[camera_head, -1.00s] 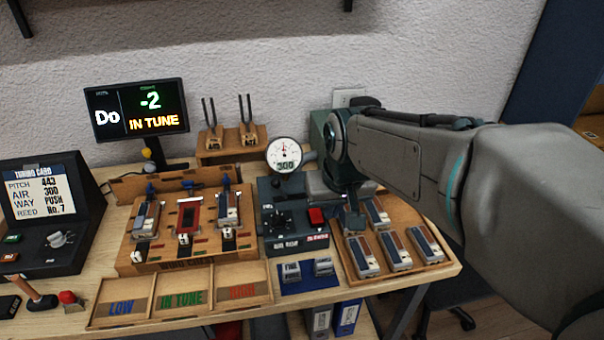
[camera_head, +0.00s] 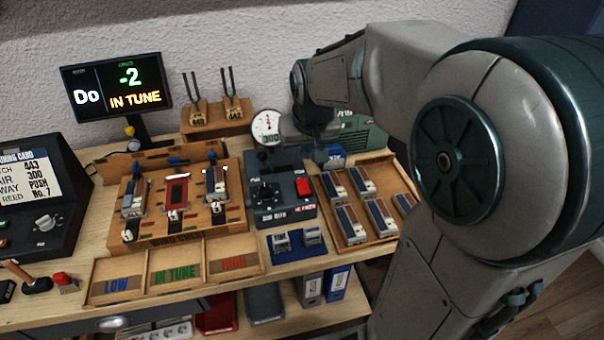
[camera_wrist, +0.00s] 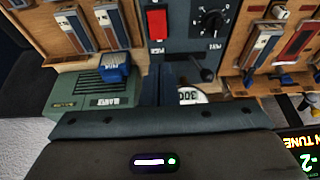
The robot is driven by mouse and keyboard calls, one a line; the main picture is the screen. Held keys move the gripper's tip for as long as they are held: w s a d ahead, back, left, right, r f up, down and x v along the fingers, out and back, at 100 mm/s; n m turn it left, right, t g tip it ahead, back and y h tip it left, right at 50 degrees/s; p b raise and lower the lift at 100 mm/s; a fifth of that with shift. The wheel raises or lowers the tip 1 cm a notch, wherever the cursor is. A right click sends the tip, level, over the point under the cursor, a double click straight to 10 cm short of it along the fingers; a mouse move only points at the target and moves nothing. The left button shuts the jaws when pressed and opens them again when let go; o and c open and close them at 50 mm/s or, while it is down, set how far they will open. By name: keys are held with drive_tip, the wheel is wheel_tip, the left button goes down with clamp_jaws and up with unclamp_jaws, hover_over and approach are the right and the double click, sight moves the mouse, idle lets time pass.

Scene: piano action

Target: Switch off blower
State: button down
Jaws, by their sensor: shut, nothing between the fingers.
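The blower is a green box with slots and a label (camera_wrist: 85,92), upside down in the wrist view. A blue switch-like block (camera_wrist: 115,70) sits on its edge. In the head view, the blower (camera_head: 365,138) stands against the wall behind the reed tray, partly hidden by my arm, with the blue block (camera_head: 336,153) at its front left. My gripper (camera_wrist: 169,76) is shut and empty, beside the blower and apart from the blue block. In the head view its fingers are hard to make out.
A dark control box with a red switch (camera_head: 303,187) and a round gauge (camera_head: 266,127) stand left of the blower. The reed tray (camera_head: 372,240) lies in front. A screen (camera_head: 118,98) reads "-2 IN TUNE". Sorting bins (camera_head: 175,288) line the front edge.

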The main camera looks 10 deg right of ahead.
sight(301, 181)
drive_tip(key=x, duration=0.7)
drive_tip(key=s+x, duration=0.1)
drive_tip(key=x, duration=0.2)
drive_tip(key=shift+w+f, duration=0.1)
drive_tip(key=shift+f, duration=0.25)
drive_tip(key=shift+p, duration=0.3)
